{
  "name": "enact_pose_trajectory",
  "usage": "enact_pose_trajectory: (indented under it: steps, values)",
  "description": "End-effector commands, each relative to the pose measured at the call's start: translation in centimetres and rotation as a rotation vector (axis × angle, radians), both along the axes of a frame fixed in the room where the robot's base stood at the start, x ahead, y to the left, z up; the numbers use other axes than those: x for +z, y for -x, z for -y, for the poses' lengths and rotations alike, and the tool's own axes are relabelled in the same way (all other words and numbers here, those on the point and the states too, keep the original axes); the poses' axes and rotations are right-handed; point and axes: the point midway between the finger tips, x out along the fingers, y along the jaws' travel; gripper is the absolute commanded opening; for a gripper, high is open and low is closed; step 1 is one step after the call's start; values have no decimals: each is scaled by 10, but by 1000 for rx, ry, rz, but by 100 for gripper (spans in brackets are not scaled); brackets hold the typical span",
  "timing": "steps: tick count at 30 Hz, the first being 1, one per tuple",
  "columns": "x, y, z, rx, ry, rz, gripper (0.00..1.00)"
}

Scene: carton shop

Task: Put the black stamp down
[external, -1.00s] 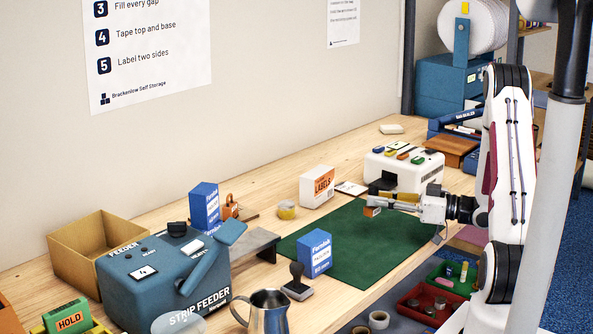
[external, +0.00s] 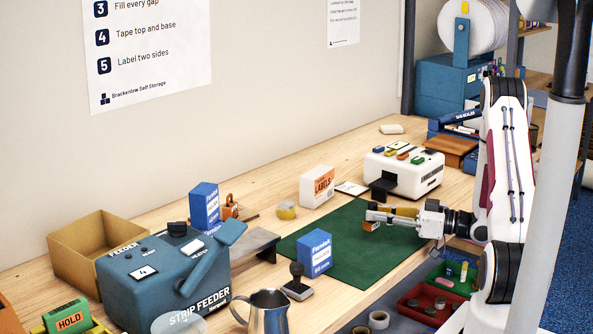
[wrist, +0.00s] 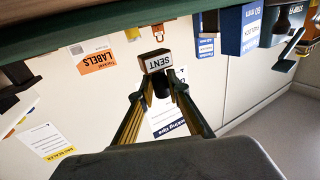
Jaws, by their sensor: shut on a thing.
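My gripper (external: 372,216) is shut on a stamp over the far right part of the green mat (external: 345,258). In the wrist view, the stamp's block (wrist: 157,60) reads SENT, and its black handle (wrist: 160,85) is between the gripper's fingers (wrist: 160,98). In the external view, the small brown block (external: 370,226) shows at the fingertips, partly hidden by them. I cannot tell whether it touches the mat. A second stamp (external: 297,284) with a black handle stands upright at the mat's near left corner.
A blue box (external: 315,254) stands on the mat's left side. A white labels box (external: 317,186) and a white device (external: 405,174) are behind the mat. A metal jug (external: 268,312) and the strip feeder (external: 165,280) are at left. The mat's middle is clear.

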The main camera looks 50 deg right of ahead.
Motion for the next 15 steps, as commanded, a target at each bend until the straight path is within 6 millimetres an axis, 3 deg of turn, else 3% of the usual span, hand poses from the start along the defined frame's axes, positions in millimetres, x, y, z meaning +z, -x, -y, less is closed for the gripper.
enact_pose_trajectory:
  steps: [9, 15]
  values:
    - [-27, 0, 0, 0, -1, 1, 0]
    - [-33, 0, 0, 0, 0, 1, 0]
